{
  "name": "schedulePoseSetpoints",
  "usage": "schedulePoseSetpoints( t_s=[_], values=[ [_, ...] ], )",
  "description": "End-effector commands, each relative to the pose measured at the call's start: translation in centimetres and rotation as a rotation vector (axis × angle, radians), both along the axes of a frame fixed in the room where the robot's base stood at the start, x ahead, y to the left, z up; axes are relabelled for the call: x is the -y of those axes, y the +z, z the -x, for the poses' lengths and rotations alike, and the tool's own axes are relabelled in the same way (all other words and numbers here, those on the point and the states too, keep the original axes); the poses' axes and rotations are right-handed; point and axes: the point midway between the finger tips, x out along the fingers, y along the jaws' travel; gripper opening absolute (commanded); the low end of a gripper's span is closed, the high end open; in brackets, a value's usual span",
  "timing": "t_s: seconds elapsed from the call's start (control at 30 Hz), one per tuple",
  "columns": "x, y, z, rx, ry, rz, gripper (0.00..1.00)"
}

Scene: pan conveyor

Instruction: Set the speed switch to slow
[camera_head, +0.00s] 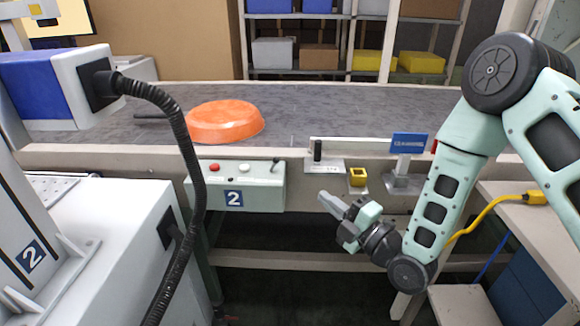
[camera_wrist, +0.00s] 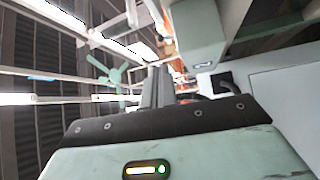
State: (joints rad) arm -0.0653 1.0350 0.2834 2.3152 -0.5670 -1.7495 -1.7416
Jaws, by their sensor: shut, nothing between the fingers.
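A pale green control box (camera_head: 237,190) with a blue "2" label is fixed to the front of the conveyor. A red button (camera_head: 214,167) and a white button (camera_head: 244,168) sit on its top. A small dark lever switch (camera_head: 275,164) stands at its right end, leaning slightly to the right; its markings are too small to read. My gripper (camera_head: 325,198) is shut and empty, to the right of the box and a little lower, apart from it. In the wrist view my gripper's fingers (camera_wrist: 156,85) are together, and a pale green box (camera_wrist: 197,40) shows beyond them.
An orange pan (camera_head: 225,121) lies on the grey conveyor belt (camera_head: 330,110). A black post (camera_head: 317,150), a yellow square part (camera_head: 358,177) and a blue sign (camera_head: 409,143) stand along the conveyor edge. A black hose (camera_head: 190,180) hangs at the left.

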Motion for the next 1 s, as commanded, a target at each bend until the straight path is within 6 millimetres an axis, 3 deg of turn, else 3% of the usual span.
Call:
schedulePoseSetpoints(
  t_s=[0.37,1.0],
  values=[
    [-0.8,0.3,-0.9,0.001,0.0,-0.001,0.0],
    [-8.5,1.9,-9.1,-0.001,-0.001,-0.002,0.0]
  ],
)
